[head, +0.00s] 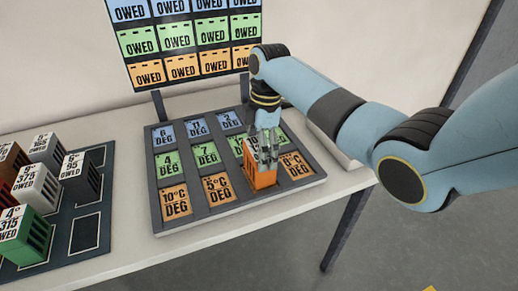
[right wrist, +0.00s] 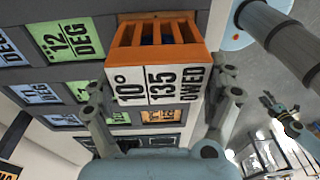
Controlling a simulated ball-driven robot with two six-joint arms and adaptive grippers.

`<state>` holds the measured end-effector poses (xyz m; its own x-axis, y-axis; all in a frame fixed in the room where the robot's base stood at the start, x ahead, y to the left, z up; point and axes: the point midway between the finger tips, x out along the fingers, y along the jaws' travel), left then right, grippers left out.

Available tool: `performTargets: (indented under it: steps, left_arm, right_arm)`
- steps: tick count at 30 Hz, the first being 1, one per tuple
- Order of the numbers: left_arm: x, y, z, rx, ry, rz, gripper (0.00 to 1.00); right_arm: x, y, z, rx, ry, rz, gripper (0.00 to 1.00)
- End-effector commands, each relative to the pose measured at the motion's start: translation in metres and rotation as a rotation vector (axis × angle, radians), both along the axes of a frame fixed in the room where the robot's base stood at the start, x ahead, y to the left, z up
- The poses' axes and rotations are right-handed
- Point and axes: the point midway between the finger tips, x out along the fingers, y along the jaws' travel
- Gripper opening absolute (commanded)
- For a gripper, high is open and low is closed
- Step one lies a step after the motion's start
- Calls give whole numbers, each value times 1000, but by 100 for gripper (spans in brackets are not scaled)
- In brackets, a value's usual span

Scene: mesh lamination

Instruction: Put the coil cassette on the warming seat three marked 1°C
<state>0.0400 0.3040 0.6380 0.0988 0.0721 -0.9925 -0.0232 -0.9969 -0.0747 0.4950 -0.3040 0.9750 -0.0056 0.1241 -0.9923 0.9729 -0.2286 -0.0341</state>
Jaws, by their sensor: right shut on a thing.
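An orange coil cassette (head: 262,180) has a slotted side and a white label; in the right wrist view (right wrist: 155,62) the label reads 10°, 135, OWED. My right gripper (head: 266,150) is shut on it from above, one finger on each side. The cassette is over the front orange row of the dark seat tray (head: 240,205), between the seats marked 5°C (head: 217,188) and 8°C or 0°C (head: 295,165). It hides the seat mark under it; I cannot tell whether its base touches the tray. I cannot read a 1°C mark.
Several grey, red and green cassettes stand on a dark rack (head: 75,235) at the left. A board of OWED cards (head: 190,42) stands behind the seat tray. The white table's (head: 130,255) front strip is clear.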

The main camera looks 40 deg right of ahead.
Motion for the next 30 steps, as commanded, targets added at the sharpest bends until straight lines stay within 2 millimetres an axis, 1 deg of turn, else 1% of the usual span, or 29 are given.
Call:
performTargets:
  steps: [3,13,14,16,25,28,30]
  left_arm:
    - [0,0,1,0,0,0,40]
    - [0,1,0,1,-1,0,40]
    - [0,1,0,1,-1,0,40]
    - [1,1,0,1,-1,0,40]
    - [1,2,1,3,-1,-1,40]
    - [1,2,0,3,-1,-1,40]
    - [1,2,-1,3,-1,-1,40]
  right_arm:
    - [1,0,-5,0,-4,0,30]
    - [1,0,-8,0,-3,0,30]
    - [0,0,-9,0,-1,0,91]
    - [0,0,-9,0,-1,0,100]
    - [0,0,-7,0,-2,0,100]
    - [1,-1,2,-1,-3,0,100]
    - [1,-3,13,-1,-5,-1,100]
